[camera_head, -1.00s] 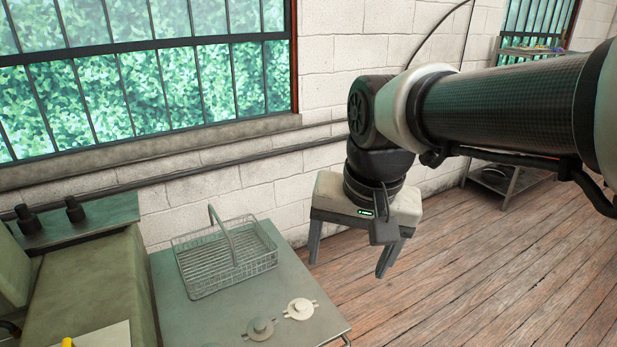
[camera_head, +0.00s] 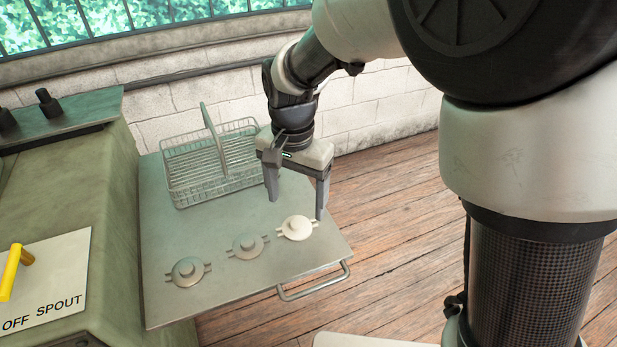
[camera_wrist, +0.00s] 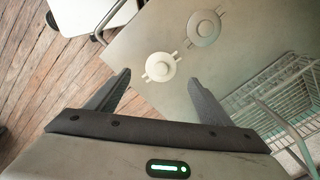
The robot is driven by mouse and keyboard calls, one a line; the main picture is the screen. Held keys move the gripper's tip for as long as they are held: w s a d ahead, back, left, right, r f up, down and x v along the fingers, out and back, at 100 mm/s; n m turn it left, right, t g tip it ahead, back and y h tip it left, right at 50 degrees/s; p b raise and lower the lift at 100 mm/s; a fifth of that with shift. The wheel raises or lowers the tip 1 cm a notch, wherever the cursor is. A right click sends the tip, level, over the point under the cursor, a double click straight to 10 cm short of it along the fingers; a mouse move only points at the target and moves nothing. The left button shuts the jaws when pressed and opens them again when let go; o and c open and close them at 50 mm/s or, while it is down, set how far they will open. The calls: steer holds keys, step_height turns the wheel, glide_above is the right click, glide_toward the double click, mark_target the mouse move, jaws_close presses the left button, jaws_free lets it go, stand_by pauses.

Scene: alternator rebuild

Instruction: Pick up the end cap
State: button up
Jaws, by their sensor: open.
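Three round, flanged caps with a central knob and side tabs lie in a row on the grey metal table. The right one (camera_head: 297,228) is palest, the middle one (camera_head: 247,246) is greyer, and the left one (camera_head: 188,271) is darkest. My gripper (camera_head: 296,208) is open and empty, pointing down above the table near the right cap. In the wrist view the pale cap (camera_wrist: 160,66) shows between and just beyond the fingertips (camera_wrist: 159,78), apart from them. The middle cap (camera_wrist: 203,28) shows farther up to its right.
A wire basket (camera_head: 205,165) with a raised handle stands at the back of the table (camera_head: 165,235). A metal handle (camera_head: 315,283) sticks out from the table's front right edge. A green machine (camera_head: 75,185) with a yellow lever (camera_head: 12,270) is at the left. Wooden floor is right.

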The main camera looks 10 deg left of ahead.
mark_target(297, 223)
steer(key=shift+w+f+b, duration=0.15)
steer(key=shift+f+b, duration=0.55)
steer(key=shift+f, duration=2.75)
steer(key=c, duration=1.2)
